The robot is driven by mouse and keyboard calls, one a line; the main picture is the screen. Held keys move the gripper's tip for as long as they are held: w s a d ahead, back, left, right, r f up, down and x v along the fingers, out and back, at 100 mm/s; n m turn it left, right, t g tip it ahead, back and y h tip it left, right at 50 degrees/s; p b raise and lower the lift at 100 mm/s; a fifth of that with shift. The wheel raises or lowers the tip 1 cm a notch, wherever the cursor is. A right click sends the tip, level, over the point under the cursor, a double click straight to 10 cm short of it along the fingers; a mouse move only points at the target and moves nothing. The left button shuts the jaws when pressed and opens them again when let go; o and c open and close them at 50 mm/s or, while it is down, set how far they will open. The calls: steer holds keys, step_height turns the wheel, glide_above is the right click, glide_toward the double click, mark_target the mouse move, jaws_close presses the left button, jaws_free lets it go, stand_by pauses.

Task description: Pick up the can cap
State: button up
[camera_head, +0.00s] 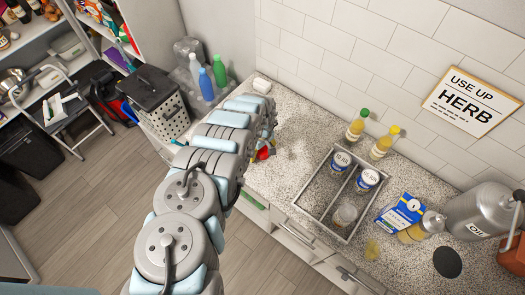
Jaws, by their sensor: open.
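No thing can be named with certainty as the can cap. A flat round black disc (447,262) lies on the counter at the right, and a small yellow piece (372,250) lies left of it; either may be a cap, but I cannot tell. My arm rises through the middle of the view and reaches over the counter's left part. My gripper's fingers do not show; the arm's own links hide its end. A small red and multicoloured thing (263,152) shows partly beside the arm, its shape unclear.
On the speckled counter (290,180), a divided grey tray (324,218) holds two blue-labelled cans (367,180) and a jar (344,216). Bottles (357,125) stand behind it. A blue and yellow box (402,213) and large metal canister (478,212) stand right.

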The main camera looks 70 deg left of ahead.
steer(key=c, duration=0.9)
steer(key=shift+r, duration=0.1)
